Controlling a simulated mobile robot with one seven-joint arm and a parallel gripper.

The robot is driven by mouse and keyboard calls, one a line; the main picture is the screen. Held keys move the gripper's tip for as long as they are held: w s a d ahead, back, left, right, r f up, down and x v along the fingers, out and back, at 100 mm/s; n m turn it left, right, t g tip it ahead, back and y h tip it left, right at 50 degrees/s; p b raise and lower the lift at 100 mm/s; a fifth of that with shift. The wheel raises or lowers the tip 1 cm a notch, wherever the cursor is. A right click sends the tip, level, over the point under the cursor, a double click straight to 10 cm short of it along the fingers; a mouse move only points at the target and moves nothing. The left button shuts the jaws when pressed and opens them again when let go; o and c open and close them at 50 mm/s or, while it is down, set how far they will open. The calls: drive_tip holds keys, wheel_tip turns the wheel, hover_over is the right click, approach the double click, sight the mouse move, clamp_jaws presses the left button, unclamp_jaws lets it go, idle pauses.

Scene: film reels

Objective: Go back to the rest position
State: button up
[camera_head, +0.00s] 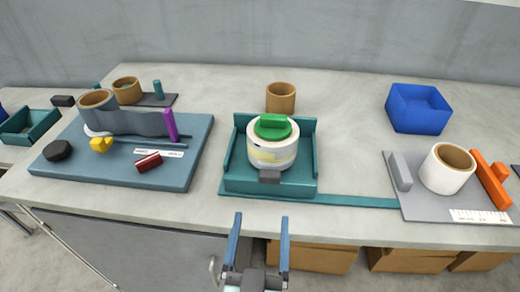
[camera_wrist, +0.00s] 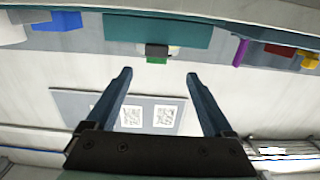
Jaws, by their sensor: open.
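My gripper (camera_head: 259,239) is open and empty, with its two blue fingers apart, in front of the table's near edge in the head view. In the wrist view my gripper (camera_wrist: 159,75) has nothing between its fingers. Ahead of it, a white reel or roll (camera_head: 264,152) with a green knob (camera_head: 274,127) on top stands upright in a teal tray (camera_head: 240,188). The gripper is apart from the tray and the roll. A small dark block (camera_head: 270,176) is at the tray's front. The teal tray also shows in the wrist view (camera_wrist: 150,27).
A blue-grey board (camera_head: 75,165) on the left holds a grey strip, a purple piece (camera_head: 170,124) and small parts. A blue bin (camera_head: 418,108) stands back right. A grey plate (camera_head: 420,205) holds a white roll (camera_head: 440,175) and orange bar (camera_head: 491,180). Cardboard boxes (camera_head: 318,257) sit below.

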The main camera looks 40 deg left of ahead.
drive_tip(key=shift+s+d, duration=0.2)
drive_tip(key=shift+s, duration=0.05)
idle(0.4)
